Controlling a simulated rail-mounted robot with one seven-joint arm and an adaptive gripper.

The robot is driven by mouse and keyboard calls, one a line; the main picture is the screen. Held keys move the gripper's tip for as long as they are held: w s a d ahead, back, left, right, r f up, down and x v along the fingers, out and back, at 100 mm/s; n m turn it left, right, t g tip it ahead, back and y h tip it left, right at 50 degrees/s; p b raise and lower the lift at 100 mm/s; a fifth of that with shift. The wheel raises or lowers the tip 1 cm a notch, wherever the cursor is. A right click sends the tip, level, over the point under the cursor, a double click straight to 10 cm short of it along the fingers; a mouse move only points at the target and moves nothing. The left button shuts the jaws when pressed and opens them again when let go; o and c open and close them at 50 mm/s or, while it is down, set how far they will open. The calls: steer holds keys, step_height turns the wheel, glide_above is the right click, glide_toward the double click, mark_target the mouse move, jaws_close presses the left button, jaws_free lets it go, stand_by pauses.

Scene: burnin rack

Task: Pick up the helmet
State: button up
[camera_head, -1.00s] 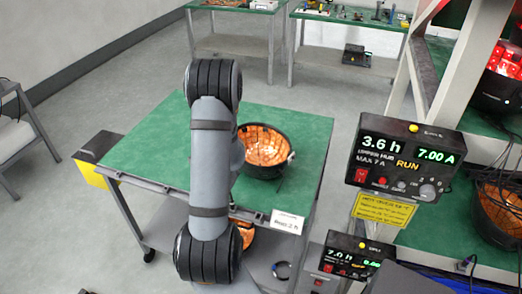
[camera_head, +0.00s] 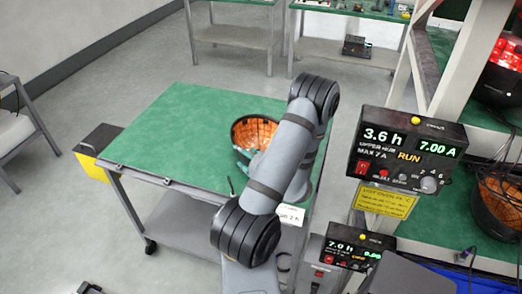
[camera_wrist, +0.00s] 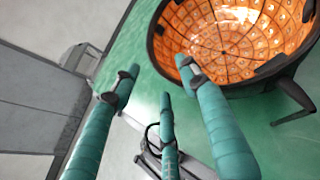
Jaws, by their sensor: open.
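The helmet (camera_head: 250,131) is a dark bowl, open side up, with a glowing orange, tiled inner face. It rests on the green cart top (camera_head: 160,135), and my arm covers its right part in the head view. In the wrist view the helmet (camera_wrist: 235,40) fills the upper right, with its dark rim and a strap at the right. My gripper (camera_wrist: 158,80) has three teal fingers, spread apart with nothing between them. The right fingertip overlaps the near rim in the picture; contact cannot be told. In the head view my gripper (camera_head: 241,166) shows only partly, at the helmet's near side.
A rack with a control box (camera_head: 410,145) reading 3.6 h stands at the right, close to my arm. More lit helmets sit on it, one on its green shelf (camera_head: 505,205). A yellow-black box (camera_head: 98,143) is at the cart's left end. The cart top left of the helmet is clear.

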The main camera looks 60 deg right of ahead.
mark_target(236, 151)
steer(key=p+x, duration=0.1)
steer(key=x, duration=0.6)
steer(key=shift+w+d+p, duration=0.1)
steer(key=shift+w+p, duration=0.15)
steer(key=shift+p, duration=0.1)
steer(key=shift+r, duration=0.1)
jaws_close()
stand_by(0.4)
